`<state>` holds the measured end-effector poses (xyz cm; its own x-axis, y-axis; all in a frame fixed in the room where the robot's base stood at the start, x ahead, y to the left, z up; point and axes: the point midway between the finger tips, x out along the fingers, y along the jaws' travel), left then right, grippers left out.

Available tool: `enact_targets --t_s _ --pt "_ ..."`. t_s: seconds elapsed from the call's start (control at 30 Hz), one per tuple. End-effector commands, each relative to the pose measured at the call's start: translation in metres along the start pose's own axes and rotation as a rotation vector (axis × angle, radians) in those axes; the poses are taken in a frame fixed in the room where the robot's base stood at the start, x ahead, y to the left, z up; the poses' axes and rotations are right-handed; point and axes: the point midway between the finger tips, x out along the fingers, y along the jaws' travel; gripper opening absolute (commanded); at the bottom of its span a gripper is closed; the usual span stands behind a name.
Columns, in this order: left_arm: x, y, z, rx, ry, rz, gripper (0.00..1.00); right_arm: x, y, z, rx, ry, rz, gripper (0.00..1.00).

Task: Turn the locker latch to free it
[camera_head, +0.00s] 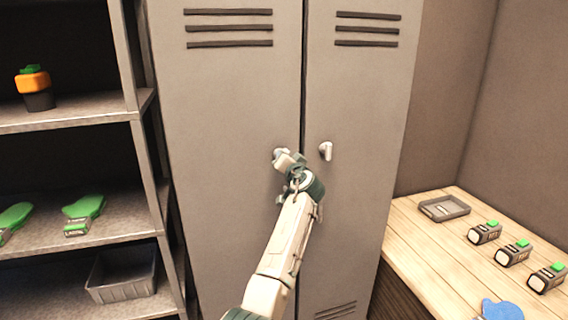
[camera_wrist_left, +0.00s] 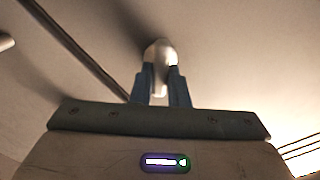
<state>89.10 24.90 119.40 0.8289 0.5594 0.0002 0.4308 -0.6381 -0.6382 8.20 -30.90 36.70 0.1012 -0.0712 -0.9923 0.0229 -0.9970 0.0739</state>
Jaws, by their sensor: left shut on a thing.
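A tall grey locker (camera_head: 230,95) has two closed doors, each with a small silver latch. My left gripper (camera_head: 284,163) is at the left door's latch (camera_head: 279,153), its arm rising from below. In the left wrist view, the blue-grey fingers (camera_wrist_left: 161,82) are shut on this pale latch (camera_wrist_left: 159,52), one on each side. The fingers hide part of its handle, so I cannot tell its exact angle in the head view. The right door's latch (camera_head: 326,151) hangs roughly downward, untouched. My right gripper is in neither view.
A metal shelf (camera_head: 75,122) at left holds a potted plant (camera_head: 36,88), green-handled brushes (camera_head: 83,208) and a grey bin (camera_head: 122,274). A wooden bench (camera_head: 425,236) at right carries a tray (camera_head: 443,208), several devices and a blue item (camera_head: 501,310).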

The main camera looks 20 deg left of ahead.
Motion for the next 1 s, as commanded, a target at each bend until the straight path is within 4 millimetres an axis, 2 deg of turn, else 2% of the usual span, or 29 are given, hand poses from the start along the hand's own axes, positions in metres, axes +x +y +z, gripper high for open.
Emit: enact_targets --t_s 0.23,0.6,1.0 --pt "0.000 0.002 0.001 0.233 -0.001 0.001 0.00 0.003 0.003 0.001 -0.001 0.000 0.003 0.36" --pt "0.000 0.003 0.001 0.575 -0.001 0.001 0.00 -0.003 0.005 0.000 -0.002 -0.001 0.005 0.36" --pt "0.000 0.004 0.002 0.823 0.000 0.001 0.00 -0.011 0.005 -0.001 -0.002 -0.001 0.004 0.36"
